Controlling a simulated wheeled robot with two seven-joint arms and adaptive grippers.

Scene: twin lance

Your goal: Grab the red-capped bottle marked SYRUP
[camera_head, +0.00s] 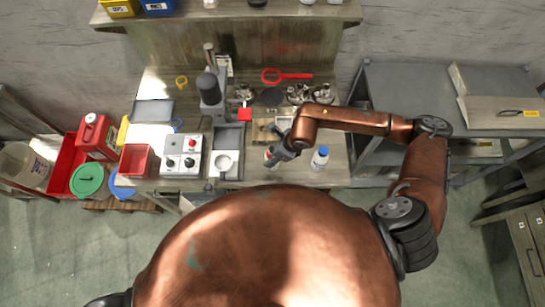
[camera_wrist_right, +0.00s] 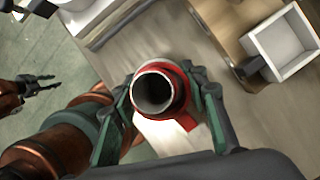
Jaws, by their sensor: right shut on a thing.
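My right gripper (camera_head: 279,153) is over the front of the workbench, shut on a red-topped bottle (camera_head: 268,157), which shows as a small red and white patch in the head view. In the right wrist view the bottle (camera_wrist_right: 158,90) is seen from above, with a red ring around a round grey opening. Both fingers of the right gripper (camera_wrist_right: 160,97) press on its sides. I cannot read any SYRUP marking on it. My left gripper (camera_wrist_right: 40,84) is at the left of the right wrist view, its fingers apart and empty.
A white bottle with a blue cap (camera_head: 320,158) stands right of the right gripper. A control box (camera_head: 182,155) and a grey scale-like device (camera_head: 228,152) stand to the left. A wooden tray with a white square dish (camera_wrist_right: 282,42) is close by. A red magnifier (camera_head: 287,76) lies behind.

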